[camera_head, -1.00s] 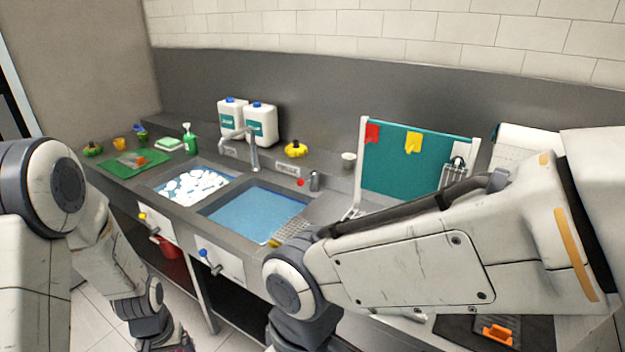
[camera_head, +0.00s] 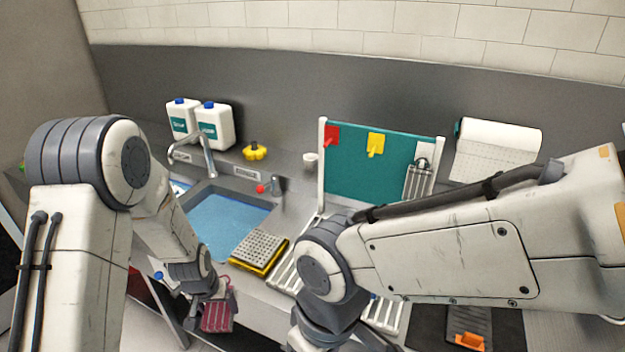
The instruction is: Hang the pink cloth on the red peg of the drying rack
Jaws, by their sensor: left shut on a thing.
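Nothing hangs on the red peg. My left gripper (camera_head: 222,291) is low in front of the sink and shut on the pink cloth (camera_head: 217,316). The cloth shows dark pink with pale lines and hangs below the gripper. My right arm crosses in front of the rack's lower part, and its gripper is not visible.
The blue-water sink (camera_head: 222,224) lies behind my left gripper. A yellow tray with a grey grid (camera_head: 260,250) sits at the sink's right front.

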